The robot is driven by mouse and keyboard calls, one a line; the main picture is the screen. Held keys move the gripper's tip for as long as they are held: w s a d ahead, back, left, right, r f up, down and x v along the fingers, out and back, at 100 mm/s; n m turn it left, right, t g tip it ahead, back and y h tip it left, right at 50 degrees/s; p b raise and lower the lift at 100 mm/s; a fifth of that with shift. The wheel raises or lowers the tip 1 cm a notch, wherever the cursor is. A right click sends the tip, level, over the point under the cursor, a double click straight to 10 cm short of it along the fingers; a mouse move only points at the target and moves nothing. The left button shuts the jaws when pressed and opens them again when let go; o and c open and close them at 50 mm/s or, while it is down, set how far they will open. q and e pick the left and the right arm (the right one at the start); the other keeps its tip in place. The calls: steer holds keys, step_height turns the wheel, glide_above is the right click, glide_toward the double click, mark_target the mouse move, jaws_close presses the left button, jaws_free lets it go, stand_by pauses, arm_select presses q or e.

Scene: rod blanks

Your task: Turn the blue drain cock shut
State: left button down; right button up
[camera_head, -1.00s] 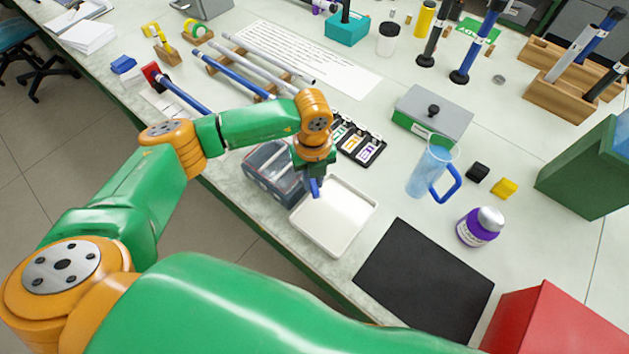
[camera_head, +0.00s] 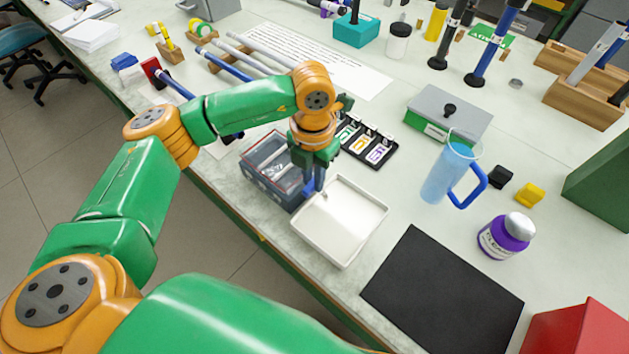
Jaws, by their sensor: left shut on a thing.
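The clear tank (camera_head: 264,178) with dark blue-grey walls stands at the bench's front edge, left of the white tray. The blue drain cock (camera_head: 309,188) shows at the tank's right end, beside the tray's left edge. My left gripper (camera_head: 315,177) reaches down from above and is shut on the blue cock. The gripper hides part of the cock, so its exact angle is hard to tell. My right gripper is out of view.
The white tray (camera_head: 372,200) lies right of the tank. A black mat (camera_head: 445,290) is in front. A blue jug (camera_head: 450,175) and a purple-labelled bottle (camera_head: 505,236) stand to the right. A black holder with coloured labels (camera_head: 366,146) is behind the gripper.

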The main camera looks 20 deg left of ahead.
mark_target(312, 181)
arm_select(q)
steer(key=shift+m+b, duration=0.35)
steer(key=shift+m, duration=0.15)
stand_by(0.3)
steer(key=c, duration=0.8)
jaws_free()
steer(key=shift+a, duration=0.1)
step_height(312, 181, up, 7)
steer(key=shift+r+b, duration=0.1)
steer(key=shift+b, duration=0.65)
